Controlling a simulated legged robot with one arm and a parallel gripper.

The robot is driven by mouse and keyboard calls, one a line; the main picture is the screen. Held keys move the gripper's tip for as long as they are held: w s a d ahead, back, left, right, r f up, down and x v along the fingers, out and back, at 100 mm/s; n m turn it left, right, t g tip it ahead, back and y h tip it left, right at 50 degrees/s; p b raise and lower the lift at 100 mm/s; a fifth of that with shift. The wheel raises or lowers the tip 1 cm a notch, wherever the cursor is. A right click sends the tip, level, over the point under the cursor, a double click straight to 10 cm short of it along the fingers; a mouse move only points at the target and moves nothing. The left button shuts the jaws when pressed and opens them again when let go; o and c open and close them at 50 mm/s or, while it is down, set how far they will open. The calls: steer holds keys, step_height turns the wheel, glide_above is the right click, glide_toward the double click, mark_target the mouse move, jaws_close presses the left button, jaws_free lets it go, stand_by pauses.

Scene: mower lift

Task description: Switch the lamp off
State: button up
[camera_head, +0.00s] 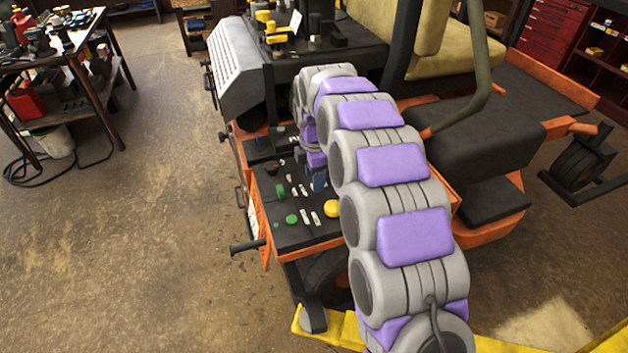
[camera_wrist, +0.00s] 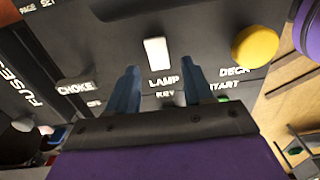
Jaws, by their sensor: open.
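The dark control panel (camera_head: 282,238) on the orange mower carries small white levers, green knobs and a yellow knob (camera_head: 331,208). In the wrist view, a white switch lever (camera_wrist: 155,53) stands just above the "LAMP" label (camera_wrist: 164,82) on the panel. My gripper (camera_wrist: 163,78) is open and empty, its two blue fingers either side of the label, with the lever beyond the fingertips and roughly between them. I cannot tell the distance to the panel or the lever's on/off position. In the head view my gripper (camera_head: 319,183) is over the panel, partly hidden by my arm.
The yellow knob (camera_wrist: 254,46) lies right of the lever, near the "DECK" label. A "CHOKE" label is to the left. The mower's seat (camera_head: 420,60) is behind my arm. A cluttered workbench (camera_head: 50,55) stands at left, with clear floor (camera_head: 150,200) between.

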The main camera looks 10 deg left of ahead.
steer(key=shift+a+f, duration=0.3)
steer(key=shift+f, duration=0.5)
steer(key=shift+c, duration=0.4)
